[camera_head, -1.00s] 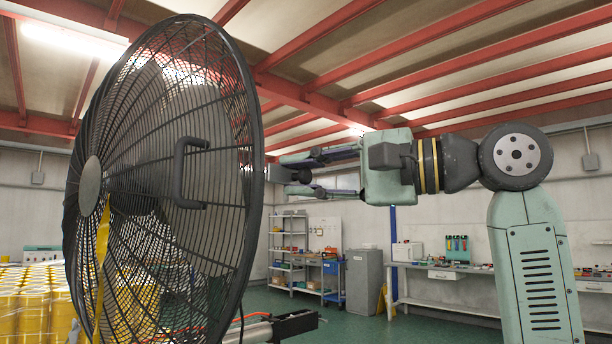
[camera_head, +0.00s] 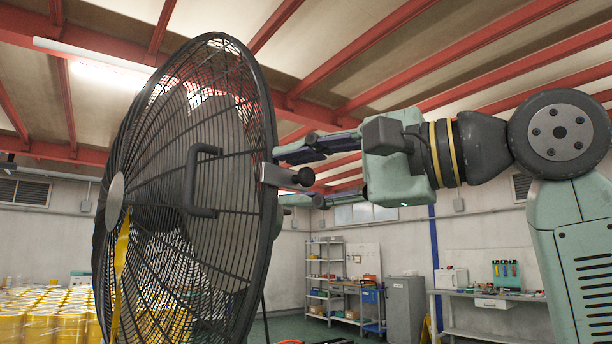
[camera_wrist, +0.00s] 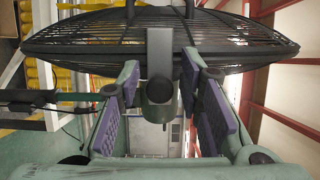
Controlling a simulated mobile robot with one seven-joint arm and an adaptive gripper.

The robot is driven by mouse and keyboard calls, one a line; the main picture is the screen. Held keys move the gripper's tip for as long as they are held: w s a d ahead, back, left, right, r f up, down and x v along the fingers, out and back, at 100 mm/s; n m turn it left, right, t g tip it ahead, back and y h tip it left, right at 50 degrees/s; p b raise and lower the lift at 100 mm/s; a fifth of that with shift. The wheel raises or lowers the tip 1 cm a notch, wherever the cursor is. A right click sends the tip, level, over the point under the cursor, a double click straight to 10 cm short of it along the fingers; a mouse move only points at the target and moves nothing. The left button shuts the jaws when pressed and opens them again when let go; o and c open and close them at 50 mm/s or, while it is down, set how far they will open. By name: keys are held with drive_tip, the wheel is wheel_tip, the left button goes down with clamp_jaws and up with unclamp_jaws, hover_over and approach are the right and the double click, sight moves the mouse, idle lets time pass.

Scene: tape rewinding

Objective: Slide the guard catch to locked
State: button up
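The guard catch is a grey metal bar (camera_head: 270,173) at the right rim of the big fan guard (camera_head: 190,250), with a dark round knob (camera_head: 304,177) sticking out toward my arm. My gripper (camera_head: 283,178) is open, one finger above the knob and one below it, with visible gaps on both sides. In the wrist view the grey bar (camera_wrist: 160,55) and knob (camera_wrist: 160,91) lie between the two fingers of my gripper (camera_wrist: 160,78), whose purple pads are apart. I cannot tell whether either fingertip touches the guard.
A dark handle (camera_head: 203,180) stands out from the guard mesh. Yellow rolls (camera_head: 45,318) stand at the lower left. Shelves (camera_head: 325,280), a grey cabinet (camera_head: 405,308) and a workbench (camera_head: 490,297) are far behind. The space around the fingers is otherwise clear.

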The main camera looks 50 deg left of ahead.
drive_tip(key=shift+o, duration=0.3)
drive_tip(key=shift+w, duration=0.1)
drive_tip(key=shift+w+d, duration=0.1)
drive_tip(key=shift+d, duration=0.15)
drive_tip(key=v, duration=1.1)
drive_tip(key=shift+d, duration=0.25)
